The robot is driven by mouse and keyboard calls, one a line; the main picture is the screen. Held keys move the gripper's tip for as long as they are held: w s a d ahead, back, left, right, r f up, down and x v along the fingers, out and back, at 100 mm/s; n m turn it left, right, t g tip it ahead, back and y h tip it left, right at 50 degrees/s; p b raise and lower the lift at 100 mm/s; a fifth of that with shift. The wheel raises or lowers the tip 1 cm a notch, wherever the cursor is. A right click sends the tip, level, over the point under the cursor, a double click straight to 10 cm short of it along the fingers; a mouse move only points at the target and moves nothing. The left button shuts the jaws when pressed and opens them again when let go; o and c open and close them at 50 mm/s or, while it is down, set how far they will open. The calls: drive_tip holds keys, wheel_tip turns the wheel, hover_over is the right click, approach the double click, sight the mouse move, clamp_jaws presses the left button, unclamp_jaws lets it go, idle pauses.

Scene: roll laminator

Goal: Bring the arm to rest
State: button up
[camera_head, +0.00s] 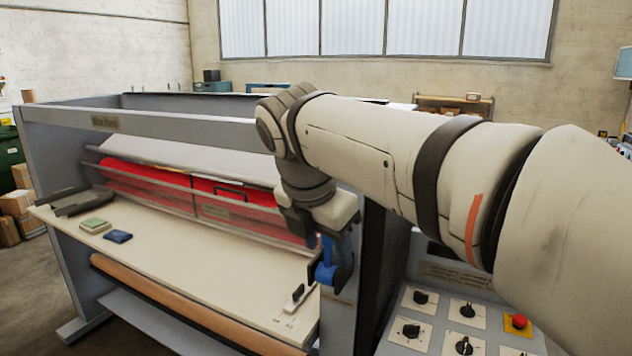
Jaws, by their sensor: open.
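My arm reaches in from the right edge and crosses the front of the laminator. Its end hangs down with my gripper (328,268) near the right end of the machine's bed (195,255). The gripper is open, and its blue-tipped fingers are partly hidden by the wrist and each other. I see nothing held between them. The laminator's grey frame (180,122) spans the left and middle of the view. A red sheet or roller (150,185) shows behind clear guard bars above the bed.
A control panel with black knobs (411,331) and a red emergency button (519,321) is below my arm. A green pad (95,225) and a blue cloth (118,236) lie on the bed. A small lever (296,296) sits at its right end. Boxes (16,204) stand at left.

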drive_tip(key=s+d+f+m+b, duration=0.2)
drive_tip(key=s+d+f+m, duration=0.2)
drive_tip(key=f+m, duration=0.4)
drive_tip(key=s+d+f+m+y+b, duration=0.1)
drive_tip(key=s+d+f+m+b, duration=0.1)
drive_tip(key=d+f+m, duration=0.3)
drive_tip(key=s+d+f+m+y+b, duration=0.1)
drive_tip(key=s+d+f+m, duration=0.3)
drive_tip(key=f+m, duration=0.8)
drive_tip(key=s+m+b, duration=0.1)
drive_tip(key=m, duration=0.1)
drive_tip(key=shift+s+d+f+m+b, duration=0.3)
drive_tip(key=shift+d+f+m+b, duration=0.05)
drive_tip(key=shift+d+f+m, duration=0.05)
